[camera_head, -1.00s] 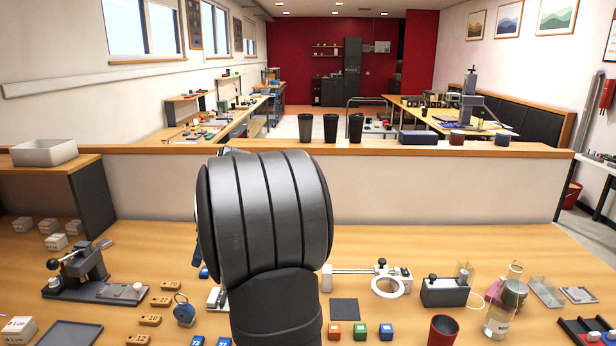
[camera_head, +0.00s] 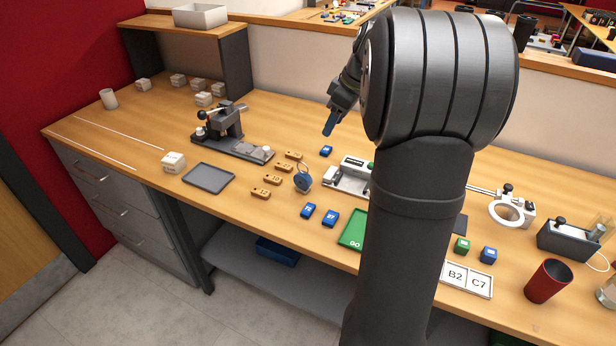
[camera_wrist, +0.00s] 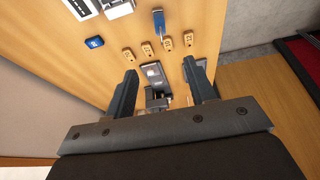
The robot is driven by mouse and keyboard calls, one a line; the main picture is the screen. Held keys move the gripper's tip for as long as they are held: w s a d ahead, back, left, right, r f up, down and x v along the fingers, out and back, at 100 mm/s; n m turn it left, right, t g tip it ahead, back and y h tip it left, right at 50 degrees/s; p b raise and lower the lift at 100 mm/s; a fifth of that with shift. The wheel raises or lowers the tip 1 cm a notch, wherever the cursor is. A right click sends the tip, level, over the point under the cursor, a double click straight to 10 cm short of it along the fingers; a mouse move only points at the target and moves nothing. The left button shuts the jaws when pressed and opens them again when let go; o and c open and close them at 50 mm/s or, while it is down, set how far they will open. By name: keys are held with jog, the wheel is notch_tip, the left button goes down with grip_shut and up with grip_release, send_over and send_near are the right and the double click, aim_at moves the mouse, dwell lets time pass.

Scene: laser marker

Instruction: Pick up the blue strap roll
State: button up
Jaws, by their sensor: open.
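The blue strap roll (camera_head: 302,182) is a small round blue coil with a grey loop on top. It stands on the wooden bench beside a row of brown numbered blocks (camera_head: 274,180). In the wrist view the roll (camera_wrist: 158,21) shows near the top edge, beyond the fingertips. My gripper (camera_head: 329,124) is above the bench, behind and a little right of the roll in the head view. In the wrist view its two dark fingers (camera_wrist: 160,70) are apart with nothing held between them.
A dark press fixture (camera_head: 228,138) stands left of the gripper, with a grey tray (camera_head: 208,178) in front. Blue blocks (camera_head: 330,218) lie near the bench's front edge, beside a green card (camera_head: 352,230). A metal fixture (camera_head: 350,178) is right of the roll.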

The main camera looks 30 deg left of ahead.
jog(key=s+a+f+m+t+h, duration=0.15)
jog(key=s+a+h, duration=0.25)
jog(key=a, duration=0.6)
send_over(302, 174)
jog(key=s, duration=0.2)
notch_tip(302, 174, down, 12)
jog(key=shift+t+h, duration=0.3)
jog(key=shift+t, duration=0.05)
jog(key=f, duration=0.1)
jog(key=w+f, duration=0.1)
jog(key=f, duration=0.1)
jog(key=w+f, duration=0.1)
jog(key=f, duration=0.1)
jog(key=shift+f, duration=0.15)
grip_shut()
